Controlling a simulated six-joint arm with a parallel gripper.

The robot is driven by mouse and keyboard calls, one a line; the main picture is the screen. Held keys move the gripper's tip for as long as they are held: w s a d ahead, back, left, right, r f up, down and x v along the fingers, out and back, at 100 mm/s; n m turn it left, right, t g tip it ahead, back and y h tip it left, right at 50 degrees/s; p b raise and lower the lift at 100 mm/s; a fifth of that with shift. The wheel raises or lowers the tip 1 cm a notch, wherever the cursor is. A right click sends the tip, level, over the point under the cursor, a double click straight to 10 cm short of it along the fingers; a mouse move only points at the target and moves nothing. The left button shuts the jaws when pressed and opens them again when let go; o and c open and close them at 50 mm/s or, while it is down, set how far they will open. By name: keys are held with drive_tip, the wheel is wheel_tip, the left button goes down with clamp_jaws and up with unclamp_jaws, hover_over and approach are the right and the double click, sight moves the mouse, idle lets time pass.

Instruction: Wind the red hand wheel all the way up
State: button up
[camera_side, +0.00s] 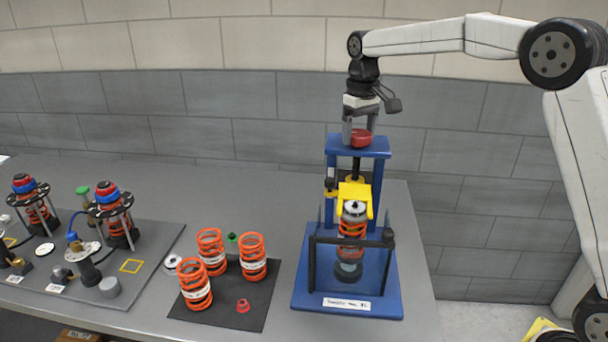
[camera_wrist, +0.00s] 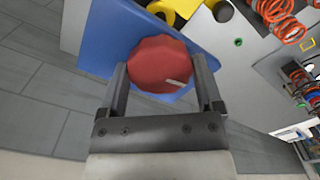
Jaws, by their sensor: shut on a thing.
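The red hand wheel (camera_side: 360,138) sits on top of the blue press frame (camera_side: 337,148). In the wrist view the wheel (camera_wrist: 158,64) shows a scalloped rim and a pale mark at its lower right. My gripper (camera_side: 358,128) points down at the wheel from above, and its two fingers (camera_wrist: 160,78) stand on either side of the rim, shut on it. Below, a yellow pressing piece (camera_side: 354,194) rests over an orange spring (camera_side: 351,228) with a dark lower part. A dark guard frame (camera_side: 312,265) stands in front of the spring.
Several loose orange springs (camera_side: 211,250) stand on a black mat (camera_side: 222,312) left of the press. A grey board (camera_side: 150,262) with assembled struts and small parts lies at the far left. The bench between mat and press is clear. A wall stands behind.

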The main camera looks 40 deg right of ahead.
drive_tip(key=n, duration=0.3)
drive_tip(key=shift+n, duration=0.3)
drive_tip(key=n, duration=0.8)
drive_tip(key=shift+n, duration=0.4)
drive_tip(key=n, duration=0.4)
drive_tip(key=shift+n, duration=0.4)
